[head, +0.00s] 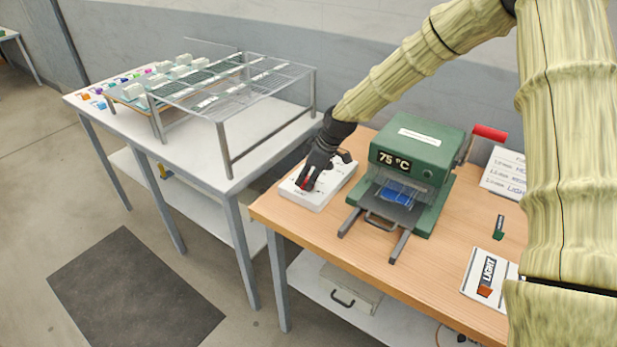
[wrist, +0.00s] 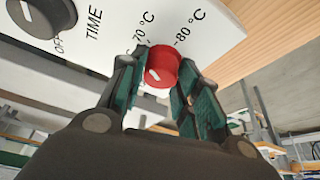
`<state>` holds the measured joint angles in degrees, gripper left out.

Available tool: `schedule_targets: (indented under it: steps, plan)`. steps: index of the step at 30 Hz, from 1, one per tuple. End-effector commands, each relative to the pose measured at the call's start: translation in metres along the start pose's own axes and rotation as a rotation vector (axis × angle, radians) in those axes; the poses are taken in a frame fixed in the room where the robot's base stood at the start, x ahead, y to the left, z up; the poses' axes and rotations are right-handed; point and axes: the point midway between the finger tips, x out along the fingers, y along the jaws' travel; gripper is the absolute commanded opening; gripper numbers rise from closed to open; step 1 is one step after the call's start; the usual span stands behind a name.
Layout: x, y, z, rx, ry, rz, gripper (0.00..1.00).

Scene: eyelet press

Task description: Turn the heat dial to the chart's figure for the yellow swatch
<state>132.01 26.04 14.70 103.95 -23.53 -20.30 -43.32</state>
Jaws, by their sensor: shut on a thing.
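My gripper (head: 308,178) reaches down onto the white control box (head: 333,190) left of the press. In the wrist view my gripper (wrist: 158,85) has its fingers on both sides of the red heat dial (wrist: 161,66), shut on it. A short white mark shows on the dial's face, at its lower part. "70 °C" and "80 °C" are printed around the dial. The green press (head: 415,155) shows "75 °C" on its display (head: 394,160). The chart (head: 504,172) stands at the right; its figures are too small to read. I cannot make out a yellow swatch.
A dark TIME dial (wrist: 42,14) with an "OFF" mark sits beside the heat dial. A "LIGHT" card (head: 477,286) with an orange-brown piece lies at the table's right. A blue piece (head: 394,196) lies in the press. A clear rack (head: 235,85) stands on the white table.

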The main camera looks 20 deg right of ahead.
Motion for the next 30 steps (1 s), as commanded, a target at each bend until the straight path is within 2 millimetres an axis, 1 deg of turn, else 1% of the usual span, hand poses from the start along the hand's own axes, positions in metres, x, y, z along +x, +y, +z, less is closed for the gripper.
schedule_targets:
  steps: [11,12,14,15,25,30]
  plan:
    - [0.000,0.001,0.000,-0.004,0.000,0.000,0.09]
    - [0.000,0.001,0.000,-0.004,0.000,0.000,0.34]
    - [0.000,0.001,0.000,-0.004,0.000,0.000,0.45]
    - [0.000,0.001,0.000,-0.004,0.001,0.000,0.53]
    - [0.000,0.000,-0.001,-0.004,0.001,-0.001,0.53]
    - [-0.011,0.001,-0.001,-0.004,0.002,0.000,0.53]
